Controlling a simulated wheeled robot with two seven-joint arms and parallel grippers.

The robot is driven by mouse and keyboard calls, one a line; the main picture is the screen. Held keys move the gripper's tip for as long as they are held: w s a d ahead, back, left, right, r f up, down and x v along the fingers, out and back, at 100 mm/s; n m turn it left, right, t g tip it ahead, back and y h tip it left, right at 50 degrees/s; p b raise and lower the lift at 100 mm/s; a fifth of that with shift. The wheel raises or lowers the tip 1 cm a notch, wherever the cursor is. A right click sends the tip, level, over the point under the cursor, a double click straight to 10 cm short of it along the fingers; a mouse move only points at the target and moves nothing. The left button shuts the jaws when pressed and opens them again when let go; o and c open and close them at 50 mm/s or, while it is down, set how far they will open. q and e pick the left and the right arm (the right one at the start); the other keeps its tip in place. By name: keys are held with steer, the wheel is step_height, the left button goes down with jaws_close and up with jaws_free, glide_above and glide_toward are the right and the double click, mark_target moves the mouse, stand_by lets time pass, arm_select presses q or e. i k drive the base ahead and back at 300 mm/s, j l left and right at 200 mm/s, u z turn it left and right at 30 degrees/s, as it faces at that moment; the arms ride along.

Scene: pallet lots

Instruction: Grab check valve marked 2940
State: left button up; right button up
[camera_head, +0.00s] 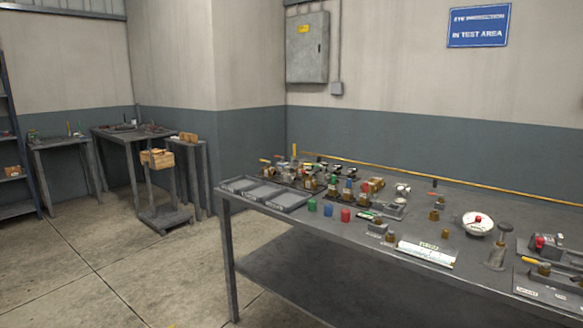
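A long grey workbench (300,222) bears many small valves and fittings. A cluster of valves and fittings (311,184), brass with red, green, blue and yellow parts, stands at its far left part. Separate brass-coloured fittings (434,215) stand toward the middle. No marking 2940 is readable on any of them, so I cannot tell which is the check valve. Neither of my grippers is in view.
Grey trays (287,203) lie at the bench's left end. A green, a blue (328,210) and a red piece stand beside them. Smaller tables (62,142) stand at the left wall. The floor (110,270) in front is clear.

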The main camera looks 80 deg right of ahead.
mark_target(373, 188)
steer(key=l+z, duration=0.45)
steer(key=i+l+z, duration=0.1)
steer(key=l+z, duration=0.35)
steer(key=i+l+z, duration=0.2)
steer(key=l+z, duration=0.25)
steer(key=i+l+z, duration=0.2)
steer(key=l+z, duration=0.25)
steer(key=i+l+z, duration=0.2)
steer(key=z, duration=0.25)
steer(key=i+l+z, duration=0.1)
steer(key=i+z, duration=0.25)
steer(key=z, duration=0.15)
steer(key=i+z, duration=0.65)
steer(key=z, duration=0.25)
